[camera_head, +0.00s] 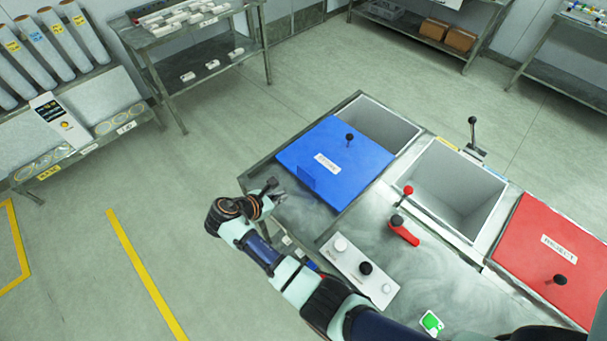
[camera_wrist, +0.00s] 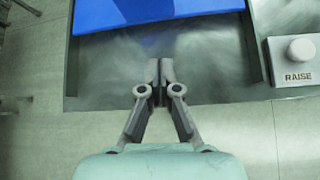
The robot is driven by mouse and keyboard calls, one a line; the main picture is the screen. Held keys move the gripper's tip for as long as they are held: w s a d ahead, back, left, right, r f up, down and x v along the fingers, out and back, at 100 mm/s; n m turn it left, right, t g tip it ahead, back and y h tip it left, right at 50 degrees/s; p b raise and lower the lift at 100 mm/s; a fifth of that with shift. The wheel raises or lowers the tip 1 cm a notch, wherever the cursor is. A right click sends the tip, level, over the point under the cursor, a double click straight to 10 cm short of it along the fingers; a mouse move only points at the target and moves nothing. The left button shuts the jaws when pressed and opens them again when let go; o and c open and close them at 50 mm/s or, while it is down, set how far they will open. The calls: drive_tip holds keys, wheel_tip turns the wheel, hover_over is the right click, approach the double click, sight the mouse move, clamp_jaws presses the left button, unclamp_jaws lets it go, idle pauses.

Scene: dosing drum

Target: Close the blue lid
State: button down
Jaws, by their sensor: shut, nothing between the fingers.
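The blue lid (camera_head: 335,162) is a flat sliding-looking panel with a black knob (camera_head: 349,138) and a white label. It lies over part of a grey bin, and the bin's far part (camera_head: 375,122) is uncovered. The lid's near edge also shows at the top of the wrist view (camera_wrist: 150,12). My gripper (camera_head: 277,191) is shut and empty, near the lid's left front edge and apart from it. In the wrist view my gripper's fingertips (camera_wrist: 160,66) are together over the bare metal of the bench.
An open middle bin (camera_head: 455,190) and a red lid (camera_head: 555,255) lie to the right. A red-knobbed lever (camera_head: 404,228) and a button panel (camera_head: 358,270) stand on the steel top. A black-knobbed lever (camera_head: 472,135) stands behind. The floor to the left is clear.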

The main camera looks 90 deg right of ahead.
drive_tip(key=r, duration=0.1)
drive_tip(key=n+b, duration=0.1)
drive_tip(key=b, duration=0.1)
approach(310, 186)
drive_tip(key=f, duration=0.3)
drive_tip(key=shift+d+f+y, duration=0.2)
drive_tip(key=shift+f+y, duration=0.05)
drive_tip(key=shift+y, duration=0.15)
drive_tip(key=s+d, duration=0.2)
drive_tip(key=shift+s+d+f, duration=0.1)
drive_tip(key=shift+s+d, duration=0.2)
drive_tip(key=shift+d, duration=0.05)
drive_tip(key=shift+s+d, duration=0.25)
drive_tip(key=shift+d, duration=0.05)
